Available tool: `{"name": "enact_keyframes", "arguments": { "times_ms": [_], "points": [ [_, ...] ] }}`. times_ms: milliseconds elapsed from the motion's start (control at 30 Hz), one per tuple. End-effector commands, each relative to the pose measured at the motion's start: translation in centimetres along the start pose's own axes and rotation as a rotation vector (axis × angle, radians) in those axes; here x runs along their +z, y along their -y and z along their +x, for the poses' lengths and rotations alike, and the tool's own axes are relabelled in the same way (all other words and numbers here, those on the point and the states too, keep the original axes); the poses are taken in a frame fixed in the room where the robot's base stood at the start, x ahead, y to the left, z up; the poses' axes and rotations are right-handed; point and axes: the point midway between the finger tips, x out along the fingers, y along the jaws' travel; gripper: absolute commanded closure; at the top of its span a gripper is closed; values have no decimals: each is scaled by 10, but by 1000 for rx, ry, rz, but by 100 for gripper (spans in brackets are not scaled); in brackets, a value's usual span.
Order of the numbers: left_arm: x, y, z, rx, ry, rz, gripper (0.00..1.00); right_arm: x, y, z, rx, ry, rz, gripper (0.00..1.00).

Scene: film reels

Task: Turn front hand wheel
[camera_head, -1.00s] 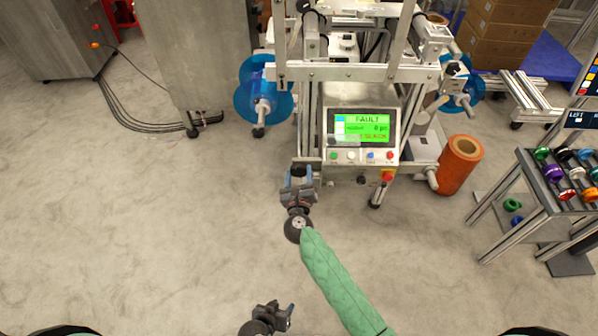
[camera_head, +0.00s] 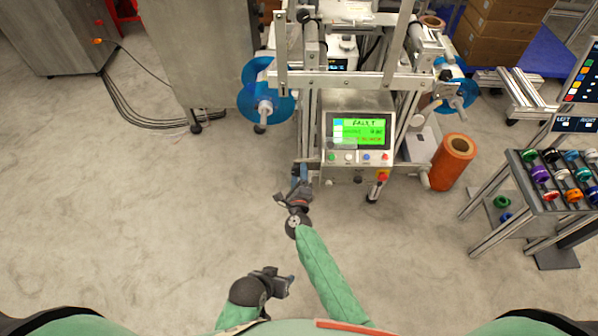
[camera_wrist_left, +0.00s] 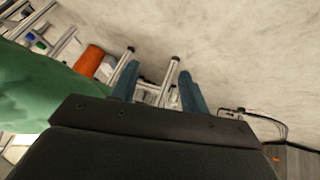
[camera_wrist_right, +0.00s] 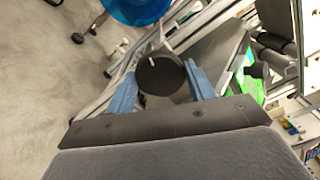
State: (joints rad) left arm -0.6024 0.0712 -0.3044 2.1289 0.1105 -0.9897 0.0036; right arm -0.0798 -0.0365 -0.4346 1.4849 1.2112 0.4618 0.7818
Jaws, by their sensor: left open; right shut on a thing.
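The front hand wheel (camera_wrist_right: 160,74) is a dark round knob with a white mark. In the right wrist view it sits between the blue fingers of my right gripper (camera_wrist_right: 164,88), which is shut on it. In the head view my right gripper (camera_head: 299,174) is at the machine's front, left of the control panel, and hides the wheel. My left gripper (camera_head: 284,285) is open and empty, low in the head view, clear of the machine. Its spread blue fingers (camera_wrist_left: 160,88) show in the left wrist view.
The machine's control panel (camera_head: 358,133) has a green screen reading FAULT, with several buttons below. A blue film reel (camera_head: 253,100) is at its left. An orange roll (camera_head: 452,163) stands at its right. A rack (camera_head: 540,190) holds coloured spools.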

Motion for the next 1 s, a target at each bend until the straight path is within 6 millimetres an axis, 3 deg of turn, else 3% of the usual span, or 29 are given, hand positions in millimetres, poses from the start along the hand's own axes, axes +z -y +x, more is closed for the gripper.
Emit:
{"name": "enact_keyframes", "arguments": {
  "times_ms": [33,200,500,700,1000],
  "points": [
    [-10,-4,-18,2,10,2,55,2,2,0,2,0,-41,69],
    [-29,-12,-59,8,52,6,55,2,1,0,2,-1,-177,69],
    [-46,-21,-107,12,100,12,55,1,0,0,1,0,-343,69],
    [-50,-23,-120,12,116,14,55,1,-1,0,1,1,-394,69],
    [-49,-21,-121,9,121,13,55,1,-2,0,1,2,-411,69]
  ]
}}
